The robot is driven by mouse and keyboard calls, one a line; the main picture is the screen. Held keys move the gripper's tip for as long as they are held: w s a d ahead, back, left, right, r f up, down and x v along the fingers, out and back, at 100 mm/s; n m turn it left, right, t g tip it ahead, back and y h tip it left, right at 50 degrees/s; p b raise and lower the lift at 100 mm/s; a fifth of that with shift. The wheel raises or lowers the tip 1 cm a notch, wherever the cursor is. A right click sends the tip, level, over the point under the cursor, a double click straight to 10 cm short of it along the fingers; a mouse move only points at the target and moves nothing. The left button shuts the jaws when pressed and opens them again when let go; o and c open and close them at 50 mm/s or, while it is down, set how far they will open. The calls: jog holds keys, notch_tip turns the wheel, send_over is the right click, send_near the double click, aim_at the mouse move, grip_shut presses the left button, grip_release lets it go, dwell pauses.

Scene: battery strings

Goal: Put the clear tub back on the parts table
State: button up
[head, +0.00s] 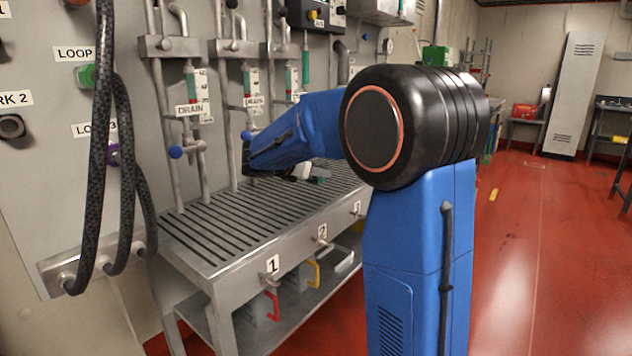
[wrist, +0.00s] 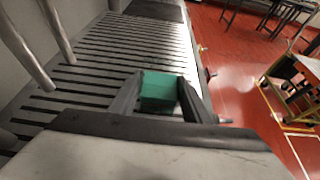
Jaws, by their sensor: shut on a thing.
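My gripper (wrist: 158,88) is shut on a teal box-shaped thing (wrist: 158,92), which sits between the two fingers in the wrist view. In the head view the teal thing (head: 319,180) shows small beside my wrist, over the slatted drain bench (head: 215,258). I cannot tell whether it is the clear tub or something in it; no other clear tub shows. In the wrist view the slatted bench (wrist: 95,75) lies below and beyond the fingers. I cannot tell which table is the parts table.
Pipes and blue-knobbed valves (head: 176,152) rise behind the bench. Thick black hoses (head: 125,160) hang at left. A table with a red box (head: 524,110) stands at the back, and another table (head: 612,104) at far right. The red floor (head: 540,250) at right is clear.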

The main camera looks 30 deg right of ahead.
aim_at(316, 181)
jog(key=shift+f, duration=1.45)
jog(key=shift+f, duration=0.15)
jog(key=o, duration=1.1)
